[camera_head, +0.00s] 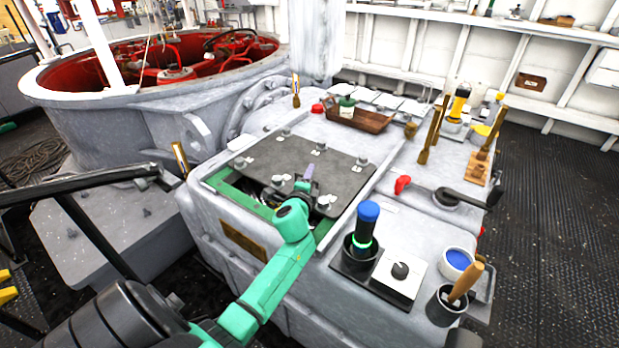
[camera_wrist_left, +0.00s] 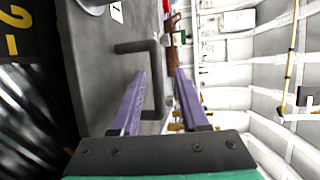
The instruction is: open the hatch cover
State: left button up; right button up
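The hatch cover (camera_head: 338,140) is a flat dark grey plate lying on top of the grey housing, with several small metal fittings on it. In the left wrist view the dark grey plate (camera_wrist_left: 100,60) stands along the left, with a dark bar handle (camera_wrist_left: 155,75) rising from it. My left gripper (camera_head: 306,180) is low over the near edge of the cover. In the wrist view its purple fingers (camera_wrist_left: 161,75) are apart, with the handle's bar between them in the picture. I cannot tell whether they touch it. My right gripper is not in view.
Green framing (camera_head: 238,192) shows along the cover's left edge. On the housing to the right stand a blue-topped cylinder (camera_head: 365,228), a knob panel (camera_head: 400,272), a cup (camera_head: 445,303) and a red-tipped lever (camera_head: 403,184). A wooden tray (camera_head: 365,120) lies behind the cover.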

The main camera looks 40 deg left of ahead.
pick_arm(q)
jog(key=shift+s+d, duration=0.2)
jog(key=shift+s, duration=0.25)
jog(key=v, duration=1.3)
jog(key=shift+s+d+r, duration=0.1)
jog(key=shift+s+r, duration=0.15)
jog(key=shift+s, duration=0.05)
